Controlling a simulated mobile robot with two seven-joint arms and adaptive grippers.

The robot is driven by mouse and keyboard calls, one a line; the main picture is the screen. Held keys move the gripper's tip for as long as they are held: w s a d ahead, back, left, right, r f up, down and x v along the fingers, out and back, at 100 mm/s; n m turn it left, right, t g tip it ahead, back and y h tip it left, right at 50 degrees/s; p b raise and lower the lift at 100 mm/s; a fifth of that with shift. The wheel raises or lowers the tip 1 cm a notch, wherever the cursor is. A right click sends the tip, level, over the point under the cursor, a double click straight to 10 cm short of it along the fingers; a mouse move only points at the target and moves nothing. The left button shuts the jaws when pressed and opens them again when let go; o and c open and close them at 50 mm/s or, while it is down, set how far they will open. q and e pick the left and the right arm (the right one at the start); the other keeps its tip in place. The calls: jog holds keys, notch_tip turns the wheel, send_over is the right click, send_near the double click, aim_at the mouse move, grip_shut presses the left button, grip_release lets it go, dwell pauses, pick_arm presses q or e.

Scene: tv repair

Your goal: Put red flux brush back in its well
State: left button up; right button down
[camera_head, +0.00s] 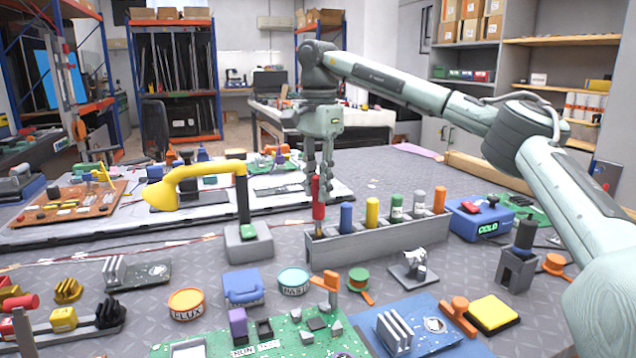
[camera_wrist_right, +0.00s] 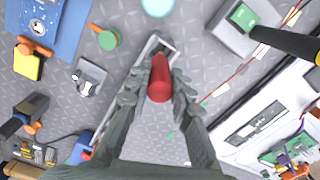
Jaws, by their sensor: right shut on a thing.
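The red flux brush (camera_head: 318,204) is upright between the fingers of my right gripper (camera_head: 319,182). The gripper points down from above and is shut on the brush's upper part. The brush's lower end is at the left end of the long grey rack (camera_head: 375,239); I cannot tell how far it sits in the well. In the right wrist view, the red brush (camera_wrist_right: 160,78) shows end-on between the fingertips, beside the rack's open end (camera_wrist_right: 157,45). My right gripper (camera_wrist_right: 158,84) hides much of the rack there. My left gripper is not in view.
Blue (camera_head: 346,218), yellow (camera_head: 372,212), green, grey and orange handles stand in the rack, right of the red brush. A yellow lamp (camera_head: 200,173) on a grey base stands left. A blue box (camera_head: 478,220) stands right. Small tubs and a circuit board lie in front.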

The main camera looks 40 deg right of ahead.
aim_at(318, 218)
jog(key=shift+f, duration=0.15)
jog(key=shift+f+b, duration=1.05)
jog(key=shift+f, duration=2.05)
jog(key=c, duration=1.3)
grip_release()
notch_tip(318, 218, up, 12)
jog(key=shift+f, duration=0.1)
